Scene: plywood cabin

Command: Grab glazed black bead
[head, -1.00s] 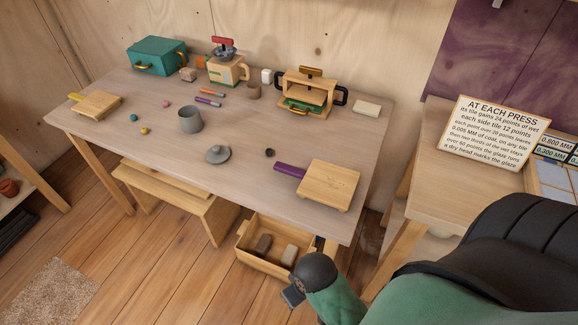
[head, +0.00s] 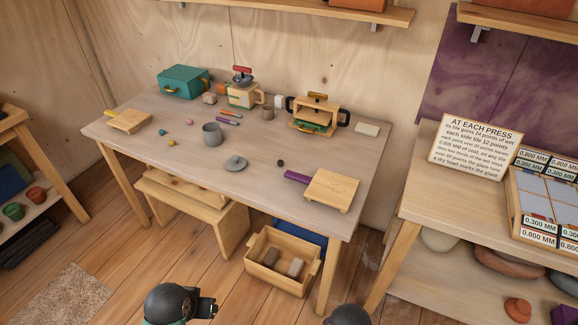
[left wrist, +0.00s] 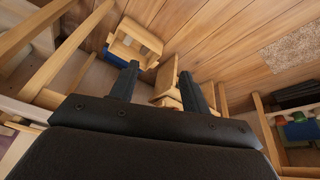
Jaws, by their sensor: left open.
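The glazed black bead (head: 280,163) is a small dark round thing on the grey-brown tabletop (head: 215,180). It lies right of the grey lid (head: 235,163) and above the purple handle of a wooden board (head: 330,190). In the left wrist view my left gripper (left wrist: 160,70) is open and empty, its two black fingers apart over the floor area. The bead does not show there. In the head view dark rounded parts of my arms show at the bottom edge, well below the tabletop. My right gripper's fingers do not show.
A grey mug (head: 212,135), teal box (head: 184,82), grinder (head: 243,95) and wooden press (head: 316,113) stand on the table. Small coloured beads lie at left. A wooden crate (head: 250,267) and a bench (head: 227,228) are below. A side counter (head: 415,195) with a sign stands right.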

